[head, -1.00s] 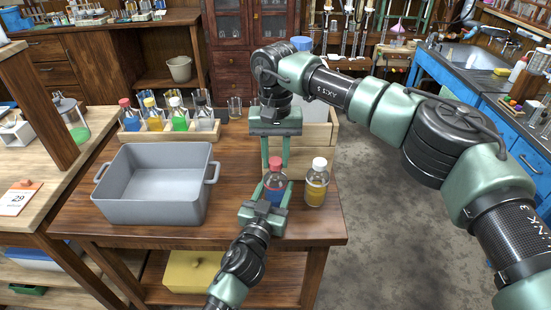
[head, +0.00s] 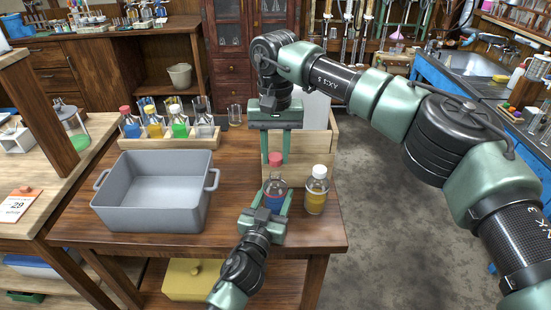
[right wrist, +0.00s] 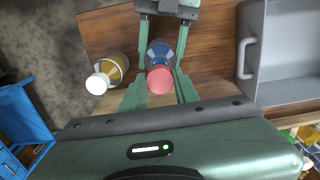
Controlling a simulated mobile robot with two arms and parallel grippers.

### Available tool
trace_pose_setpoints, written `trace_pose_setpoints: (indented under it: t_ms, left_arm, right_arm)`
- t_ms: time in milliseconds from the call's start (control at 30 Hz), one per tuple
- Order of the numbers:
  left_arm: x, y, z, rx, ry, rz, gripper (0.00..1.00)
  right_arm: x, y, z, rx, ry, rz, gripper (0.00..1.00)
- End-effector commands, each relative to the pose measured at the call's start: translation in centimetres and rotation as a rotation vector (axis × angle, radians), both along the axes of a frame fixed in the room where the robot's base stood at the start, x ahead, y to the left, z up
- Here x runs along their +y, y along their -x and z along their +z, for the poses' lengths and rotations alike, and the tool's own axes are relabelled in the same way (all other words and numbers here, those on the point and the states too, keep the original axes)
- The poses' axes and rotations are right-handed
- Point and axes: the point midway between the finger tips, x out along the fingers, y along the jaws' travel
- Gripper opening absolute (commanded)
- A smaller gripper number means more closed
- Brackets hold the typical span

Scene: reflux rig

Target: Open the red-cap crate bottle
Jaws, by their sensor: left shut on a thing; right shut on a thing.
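The red-cap bottle (head: 275,182), with blue contents, stands upright near the front right of the wooden table. My left gripper (head: 273,198) is shut around its body from the front, low down. My right gripper (head: 275,158) comes down from above and is shut on the red cap (head: 276,160). In the right wrist view the red cap (right wrist: 159,80) lies between the right fingers, with the bottle's blue body (right wrist: 160,52) behind it. The left gripper (right wrist: 165,40) reaches in from the top there. I cannot tell whether the cap is still seated on the neck.
A white-cap bottle with yellow contents (head: 316,195) stands close to the right. A grey tub (head: 150,208) fills the table's left side. A wooden rack (head: 170,142) with several bottles stands behind it. A wooden crate (head: 325,145) is partly hidden behind my right arm.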

Motion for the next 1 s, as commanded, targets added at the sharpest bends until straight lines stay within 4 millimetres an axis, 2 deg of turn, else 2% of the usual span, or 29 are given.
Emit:
trace_pose_setpoints:
  t_ms: [33,133,333,367,433,800,867,1000]
  left_arm:
    - [0.0,0.0,0.1,-0.002,0.001,0.000,0.00]
    - [0.0,0.0,0.1,-0.002,0.001,0.000,0.00]
    - [0.0,0.0,0.1,-0.002,0.001,0.000,0.00]
    - [0.0,0.0,0.1,-0.002,0.001,0.000,0.59]
    - [0.0,0.0,0.1,-0.002,0.001,0.000,0.78]
    - [0.1,0.2,0.0,0.000,0.000,0.000,0.79]
    - [0.2,0.7,0.0,0.000,0.001,0.000,0.79]
    - [0.9,2.9,-0.1,0.001,0.001,-0.001,0.79]
  right_arm:
    - [0.1,0.0,0.8,-0.002,-0.001,-0.001,0.00]
    - [0.0,0.0,1.7,-0.001,-0.001,-0.001,0.00]
    - [0.0,0.0,1.8,0.000,0.000,0.000,0.00]
    - [0.0,0.0,1.8,0.000,0.000,0.000,0.00]
    - [0.0,0.0,1.8,0.000,0.000,0.000,0.00]
    - [0.0,0.0,1.8,0.000,0.000,0.000,0.00]
    - [0.0,0.0,1.8,0.000,0.000,0.000,0.00]
    - [0.0,0.0,1.8,0.000,0.000,0.000,0.00]
